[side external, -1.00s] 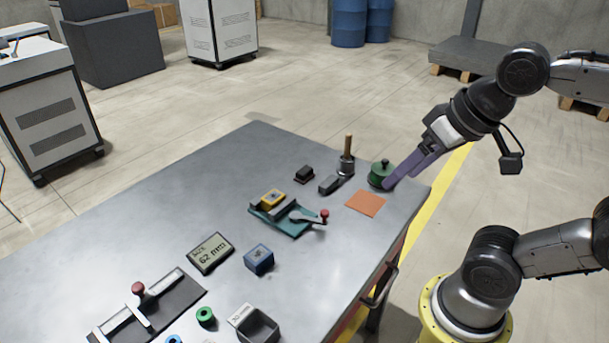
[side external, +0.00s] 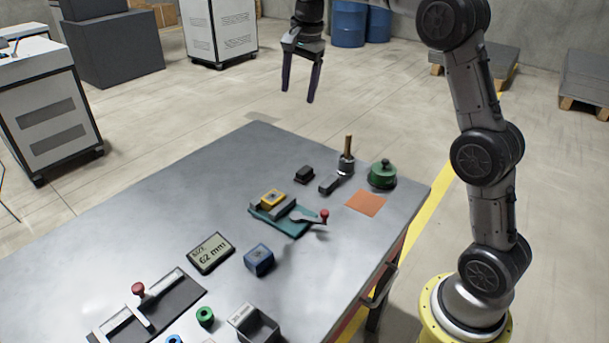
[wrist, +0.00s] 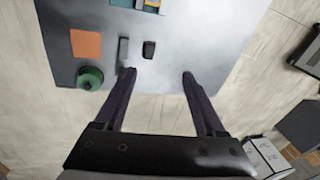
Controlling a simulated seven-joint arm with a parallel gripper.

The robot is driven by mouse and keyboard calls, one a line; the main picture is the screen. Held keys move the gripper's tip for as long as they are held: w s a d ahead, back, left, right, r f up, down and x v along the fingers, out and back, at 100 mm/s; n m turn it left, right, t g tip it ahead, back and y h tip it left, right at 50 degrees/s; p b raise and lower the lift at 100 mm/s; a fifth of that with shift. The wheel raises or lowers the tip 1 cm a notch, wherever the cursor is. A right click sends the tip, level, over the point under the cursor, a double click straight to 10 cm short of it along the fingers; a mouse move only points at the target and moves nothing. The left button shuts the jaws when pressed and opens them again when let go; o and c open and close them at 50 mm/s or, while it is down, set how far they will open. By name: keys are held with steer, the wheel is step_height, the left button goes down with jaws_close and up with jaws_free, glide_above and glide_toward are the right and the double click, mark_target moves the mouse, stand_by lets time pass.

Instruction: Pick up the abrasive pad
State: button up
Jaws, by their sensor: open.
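A flat orange square (side external: 366,203), which looks most like the abrasive pad, lies flat on the grey table near its right end. It also shows at the upper left of the wrist view (wrist: 86,44). A small black block (side external: 304,174) lies farther back and left; I cannot rule it out as the pad. My gripper (side external: 297,96) is open and empty, pointing down, high up around the table's far edge. In the wrist view its fingertips (wrist: 158,74) are spread apart, with the black block beyond them and the orange square to their left.
A green lidded pot (side external: 382,175) and a dark tool with an upright wooden handle (side external: 347,160) stand beside the orange square. A teal fixture (side external: 284,219) with a red-knobbed lever, a blue block (side external: 258,259) and a display (side external: 211,253) lie nearer. The table's back left is clear.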

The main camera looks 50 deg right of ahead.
steer(key=w+d+f+m+g, duration=0.1)
steer(key=w+d+f, duration=0.15)
steer(key=f, duration=0.25)
steer(key=w+d+f+g, duration=0.1)
steer(key=w+d+f, duration=0.15)
steer(key=f, duration=0.25)
glide_above(305, 170)
steer(key=shift+y, duration=0.3)
steer(key=f, duration=1.3)
steer(key=shift+w+d, duration=0.15)
steer(key=shift+d, duration=0.05)
steer(key=shift+a+f, duration=0.15)
steer(key=shift+f, duration=2.8)
jaws_close()
